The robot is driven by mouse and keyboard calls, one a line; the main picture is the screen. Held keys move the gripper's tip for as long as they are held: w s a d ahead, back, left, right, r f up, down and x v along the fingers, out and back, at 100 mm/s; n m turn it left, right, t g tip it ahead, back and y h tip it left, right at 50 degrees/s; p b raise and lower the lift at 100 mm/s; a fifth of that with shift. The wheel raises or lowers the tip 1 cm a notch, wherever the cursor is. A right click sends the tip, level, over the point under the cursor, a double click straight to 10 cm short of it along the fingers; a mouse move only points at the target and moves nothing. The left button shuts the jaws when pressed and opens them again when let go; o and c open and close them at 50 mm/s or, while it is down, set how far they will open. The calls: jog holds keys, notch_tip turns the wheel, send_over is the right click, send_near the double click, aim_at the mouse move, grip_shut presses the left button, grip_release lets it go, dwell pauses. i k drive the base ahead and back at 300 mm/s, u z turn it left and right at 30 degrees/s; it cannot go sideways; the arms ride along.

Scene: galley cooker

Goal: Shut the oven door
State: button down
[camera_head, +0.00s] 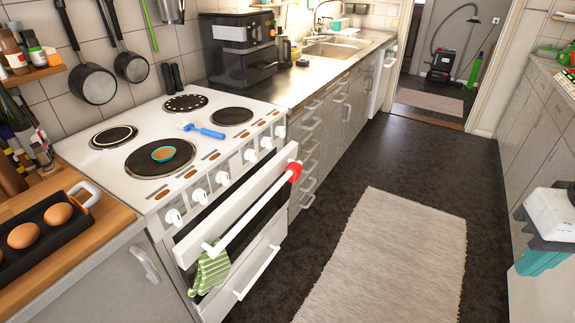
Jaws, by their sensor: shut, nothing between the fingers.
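The oven door (225,215) is on the front of the white cooker (235,103), below the row of white knobs. Its white top edge appears to stand out from the cooker front, so the door looks slightly ajar; the exact gap is hard to tell. A white bar handle (254,212) runs across it, with a red piece (295,171) near its right end. A green striped cloth (209,271) hangs at its left end.
A drawer (243,278) with a handle lies below the door. A pale rug (388,260) covers the floor to the right. A blue-handled brush (204,131) lies on the hob. Eggs sit in a dark tray at left.

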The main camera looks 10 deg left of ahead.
aim_at(204, 265)
jog(key=u, duration=0.7)
jog(key=i, duration=0.95)
jog(key=u, duration=0.8)
